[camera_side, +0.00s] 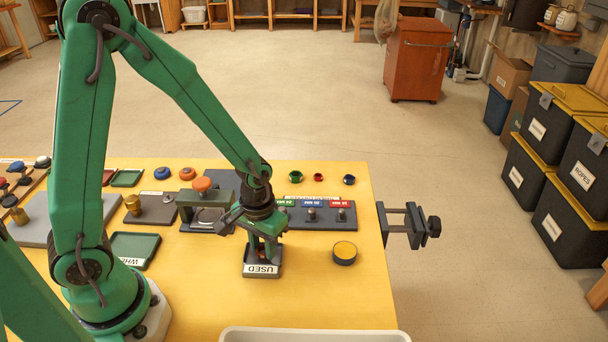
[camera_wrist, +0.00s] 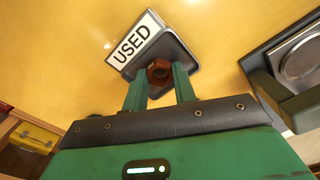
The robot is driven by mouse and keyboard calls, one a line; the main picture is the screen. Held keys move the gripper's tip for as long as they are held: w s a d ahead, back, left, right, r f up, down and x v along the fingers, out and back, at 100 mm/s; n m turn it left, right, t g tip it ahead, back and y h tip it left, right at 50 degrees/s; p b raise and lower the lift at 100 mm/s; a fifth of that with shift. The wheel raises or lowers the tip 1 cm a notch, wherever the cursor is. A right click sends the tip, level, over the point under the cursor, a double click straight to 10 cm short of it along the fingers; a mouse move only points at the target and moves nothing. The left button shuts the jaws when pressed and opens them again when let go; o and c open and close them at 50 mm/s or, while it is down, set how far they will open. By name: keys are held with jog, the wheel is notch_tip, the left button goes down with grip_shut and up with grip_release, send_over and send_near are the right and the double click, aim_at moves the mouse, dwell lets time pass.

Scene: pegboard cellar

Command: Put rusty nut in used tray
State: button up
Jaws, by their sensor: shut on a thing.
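The rusty nut (camera_wrist: 160,73) is a small brown-orange ring between my gripper's fingertips (camera_wrist: 159,80) in the wrist view. My gripper is shut on it. The used tray (camera_wrist: 178,48) is small and dark, with a white label reading USED. In the side view the used tray (camera_side: 262,274) stands on the yellow table, and my gripper (camera_side: 265,250) points down over it. The nut is over the tray's inside; I cannot tell whether it touches the floor of the tray. In the side view the fingers hide the nut.
A round dark tin with a yellow top (camera_side: 345,253) stands right of the tray. Behind are a station with an orange knob (camera_side: 201,184) and a rack with coloured labels (camera_side: 312,214). A green tray (camera_side: 135,249) lies to the left. The table's front right is mostly clear.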

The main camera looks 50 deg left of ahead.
jog(key=shift+f, duration=0.1)
jog(key=o, duration=0.9)
jog(key=shift+r, duration=3)
